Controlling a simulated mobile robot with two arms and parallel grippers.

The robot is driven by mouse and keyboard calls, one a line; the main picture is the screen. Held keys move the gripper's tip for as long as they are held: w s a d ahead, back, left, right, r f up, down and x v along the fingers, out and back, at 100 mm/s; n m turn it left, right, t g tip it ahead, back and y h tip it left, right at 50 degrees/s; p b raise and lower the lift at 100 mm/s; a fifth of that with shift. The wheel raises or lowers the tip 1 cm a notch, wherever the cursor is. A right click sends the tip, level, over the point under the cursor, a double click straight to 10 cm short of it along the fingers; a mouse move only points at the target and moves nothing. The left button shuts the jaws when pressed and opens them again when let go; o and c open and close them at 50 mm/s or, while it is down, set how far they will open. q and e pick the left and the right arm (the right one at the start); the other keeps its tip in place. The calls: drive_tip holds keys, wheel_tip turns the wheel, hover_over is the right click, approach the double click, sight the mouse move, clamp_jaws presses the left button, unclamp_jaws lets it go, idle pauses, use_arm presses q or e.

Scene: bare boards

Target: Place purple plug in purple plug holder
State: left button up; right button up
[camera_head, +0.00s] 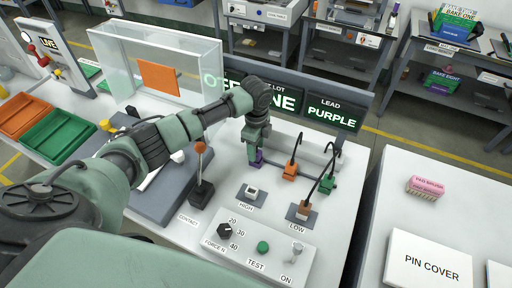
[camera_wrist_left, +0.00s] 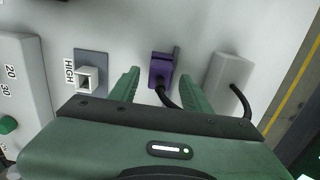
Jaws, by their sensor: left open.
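The purple plug (camera_wrist_left: 160,68) is a small dark purple block with a black cable, on the white bench top. In the head view, the purple piece (camera_head: 258,158) shows just below my left gripper (camera_head: 254,152). In the left wrist view, my left gripper (camera_wrist_left: 160,78) is open, with one finger on either side of the purple plug and a gap on both sides. I cannot tell the plug from a separate purple holder; a small grey post stands beside it. My right gripper is not in view.
An orange piece (camera_head: 290,171) and a green piece (camera_head: 327,185) with cables stand to the right. The HIGH socket (camera_head: 251,192) looks empty; the LOW socket (camera_head: 303,212) holds a cabled plug. A control box (camera_head: 255,248) and an orange-knobbed lever (camera_head: 201,170) stand nearer.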

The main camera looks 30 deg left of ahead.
use_arm(q)
wheel_tip(320, 180, up, 12)
drive_tip(key=b, duration=0.2)
drive_tip(key=shift+r, duration=0.15)
idle(0.5)
